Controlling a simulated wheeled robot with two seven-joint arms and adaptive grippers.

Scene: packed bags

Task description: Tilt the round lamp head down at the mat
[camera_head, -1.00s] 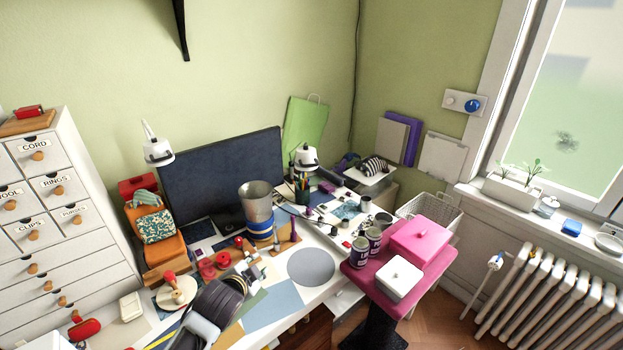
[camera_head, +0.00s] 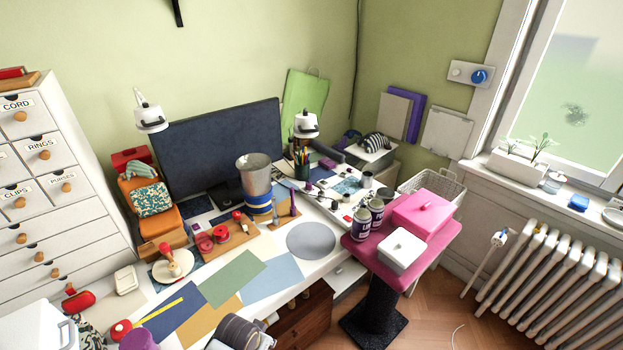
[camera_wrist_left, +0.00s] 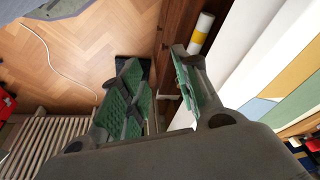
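Two white lamp heads show in the head view. One lamp head (camera_head: 151,117) is left of the dark monitor-like panel. The other rounded lamp head (camera_head: 306,124) is at the panel's right edge, above a pen cup. I cannot tell which is the task's lamp. A grey round mat (camera_head: 311,240) lies on the desk, with flat blue, green and tan sheets to its left. My left gripper (camera_wrist_left: 158,92) is open and empty in the left wrist view, its green-padded fingers apart over the floor beside the desk. My right gripper is not in view.
The dark panel (camera_head: 222,155) stands at the back of the desk. A metal bucket (camera_head: 255,178) and red tools stand in front of it. A pink table (camera_head: 430,245) with cans and boxes adjoins the desk on the right.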

